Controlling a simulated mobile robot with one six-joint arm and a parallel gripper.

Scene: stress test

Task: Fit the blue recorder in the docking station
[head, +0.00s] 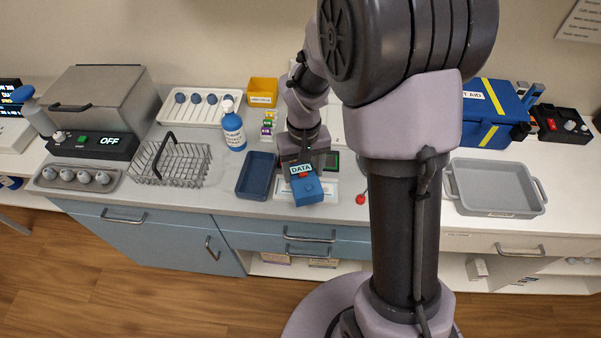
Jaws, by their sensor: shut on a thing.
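The blue recorder (312,191) carries a white label reading DATA and sits low at the counter's front, in the middle of the head view. My gripper (301,176) comes down from above and behind and is shut on the recorder. The recorder and gripper hide most of what is under and behind them. A pale flat plate (331,190) shows beside the recorder, and a dark thing with a green face (333,160) shows just behind; I cannot tell which belongs to the docking station. I cannot tell whether the recorder touches the surface below.
A dark blue open tray (244,187) lies close to the left of the recorder. A blue bottle (233,131) stands behind it, and a wire basket (201,176) farther left. A red-ended thing (360,199) lies to the right. A grey tray (542,207) is beyond my arm.

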